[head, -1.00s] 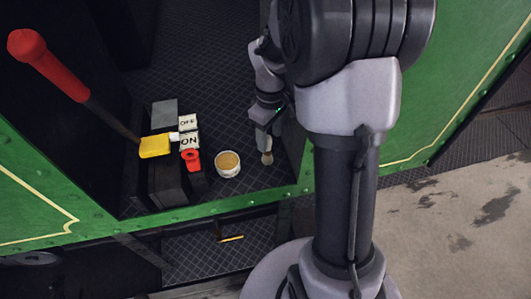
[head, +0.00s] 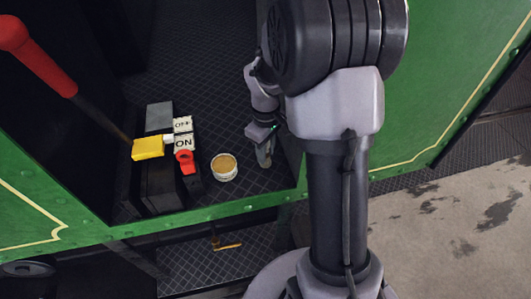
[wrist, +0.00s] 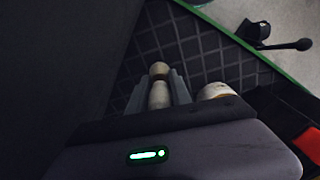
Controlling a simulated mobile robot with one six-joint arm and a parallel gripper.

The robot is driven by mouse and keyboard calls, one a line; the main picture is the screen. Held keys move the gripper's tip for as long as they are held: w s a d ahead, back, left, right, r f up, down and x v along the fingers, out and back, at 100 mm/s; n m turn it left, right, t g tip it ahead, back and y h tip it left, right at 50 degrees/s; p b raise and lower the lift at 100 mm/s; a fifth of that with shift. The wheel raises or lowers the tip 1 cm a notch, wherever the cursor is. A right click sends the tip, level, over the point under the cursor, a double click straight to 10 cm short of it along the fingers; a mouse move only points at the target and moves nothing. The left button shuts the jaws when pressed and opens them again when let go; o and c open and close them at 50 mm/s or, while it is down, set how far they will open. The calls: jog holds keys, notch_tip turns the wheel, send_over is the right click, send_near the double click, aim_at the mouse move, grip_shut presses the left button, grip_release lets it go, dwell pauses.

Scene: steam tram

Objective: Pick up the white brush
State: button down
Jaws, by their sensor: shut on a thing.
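The white brush (wrist: 159,96) is between the two fingers of my gripper (wrist: 158,90) in the wrist view. Its pale handle runs between the fingers, with a rounded tan end (wrist: 159,70) showing past them. In the head view my gripper (head: 264,156) is low over the dark patterned floor, to the right of the pot, and hides most of the brush. My gripper is shut on the brush. I cannot tell whether the brush touches the floor.
A small white pot with tan contents (head: 224,176) stands just left of my gripper. The green wall (head: 230,203) edges the floor in front.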

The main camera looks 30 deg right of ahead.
notch_tip(320, 180, up, 4)
jog(key=p, duration=0.2)
jog(key=shift+p, duration=0.3)
jog(key=w+a+p, duration=0.1)
jog(key=w, duration=0.4)
jog(key=w+a+p, duration=0.2)
jog(key=w, duration=0.4)
jog(key=w+a+p, duration=0.1)
jog(key=w+p, duration=0.1)
jog(key=w, duration=0.4)
jog(key=shift+w+a+f, duration=0.25)
jog(key=shift+a+f, duration=0.05)
jog(key=shift+a, duration=0.1)
